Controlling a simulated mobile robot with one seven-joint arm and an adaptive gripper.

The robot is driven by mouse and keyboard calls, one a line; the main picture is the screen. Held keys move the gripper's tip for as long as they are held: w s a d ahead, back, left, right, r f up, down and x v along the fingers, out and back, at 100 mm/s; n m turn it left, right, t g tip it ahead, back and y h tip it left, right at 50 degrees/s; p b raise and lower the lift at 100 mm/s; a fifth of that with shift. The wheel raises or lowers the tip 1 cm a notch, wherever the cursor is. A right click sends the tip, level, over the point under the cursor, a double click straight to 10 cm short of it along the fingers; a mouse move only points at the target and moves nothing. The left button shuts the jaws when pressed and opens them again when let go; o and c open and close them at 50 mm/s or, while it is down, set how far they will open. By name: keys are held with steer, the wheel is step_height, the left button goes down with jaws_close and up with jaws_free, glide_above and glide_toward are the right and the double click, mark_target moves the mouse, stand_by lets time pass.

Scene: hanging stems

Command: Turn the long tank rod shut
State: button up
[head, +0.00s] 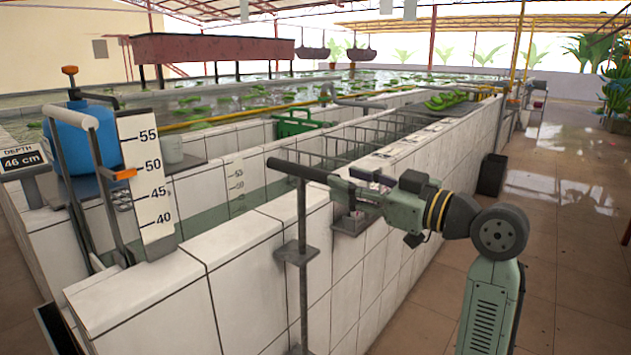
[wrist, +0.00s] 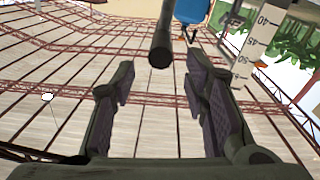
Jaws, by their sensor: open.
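The long tank rod (head: 303,215) stands upright in front of the white tiled tank wall, with a dark crossbar handle (head: 293,169) on top. The handle lies roughly level, its right end toward my gripper (head: 343,186). In the wrist view the bar (wrist: 161,40) points at the camera, its round end between the tips of my open fingers. A gap shows on both sides, so the fingers do not grip it.
A bracket plate (head: 296,252) surrounds the rod. The tiled tank wall (head: 245,285) runs close behind. At left stand a depth gauge board (head: 147,185), a blue container (head: 75,140) and another handle with an orange end (head: 124,174). The floor (head: 570,270) at right is clear.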

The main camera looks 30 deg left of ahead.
mark_target(312, 174)
steer(key=shift+g, duration=0.3)
steer(key=a+p, duration=0.1)
steer(key=a, duration=0.5)
steer(key=w+a+p, duration=0.1)
steer(key=a, duration=0.2)
steer(key=shift+a+f+p, duration=0.1)
steer(key=shift+f+p, duration=0.2)
steer(key=shift+p, duration=0.05)
jaws_close()
